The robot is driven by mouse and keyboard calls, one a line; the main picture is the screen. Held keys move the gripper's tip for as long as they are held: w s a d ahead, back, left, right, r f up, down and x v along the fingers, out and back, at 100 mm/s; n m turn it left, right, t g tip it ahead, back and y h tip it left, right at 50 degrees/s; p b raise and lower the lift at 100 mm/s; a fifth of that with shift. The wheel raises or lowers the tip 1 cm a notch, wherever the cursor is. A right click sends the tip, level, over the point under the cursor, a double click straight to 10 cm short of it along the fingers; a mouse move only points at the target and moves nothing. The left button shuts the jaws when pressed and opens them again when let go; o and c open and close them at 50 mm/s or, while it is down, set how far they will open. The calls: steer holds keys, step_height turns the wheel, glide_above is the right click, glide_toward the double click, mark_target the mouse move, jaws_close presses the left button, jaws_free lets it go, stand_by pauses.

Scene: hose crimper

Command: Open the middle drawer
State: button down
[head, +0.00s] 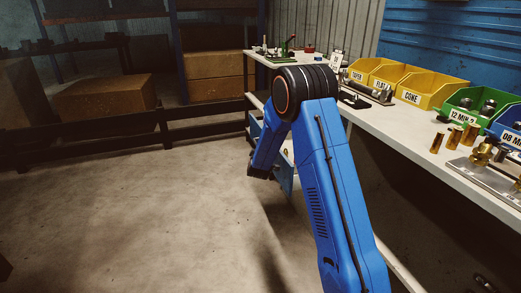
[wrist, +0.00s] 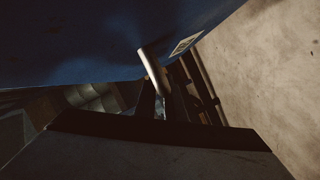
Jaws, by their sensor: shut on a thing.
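A blue drawer front (wrist: 90,40) fills the top of the wrist view, with a small pale label (wrist: 186,44) on it. A silver bar handle (wrist: 150,66) stands out from this front. My gripper (wrist: 160,98) is shut on the handle, its dark fingers around the bar. In the head view, a blue drawer front (head: 285,180) shows below the bench beside my arm, with a pale strip above it. My arm hides most of the drawers and the gripper there. I cannot tell from the label which drawer is held, nor how far it is out.
The workbench (head: 385,117) runs along the right, with a yellow bin (head: 425,92), a green bin (head: 465,104), brass fittings and tools on top. Shelving with a cardboard box (head: 112,96) stands at the back left. The concrete floor (head: 130,220) at left is clear.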

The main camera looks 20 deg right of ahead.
steer(key=c, duration=1.8)
jaws_free()
steer(key=shift+c, duration=0.2)
steer(key=shift+s, duration=0.1)
steer(key=v, duration=1.7)
steer(key=shift+s+r, duration=0.1)
steer(key=shift+r, duration=0.05)
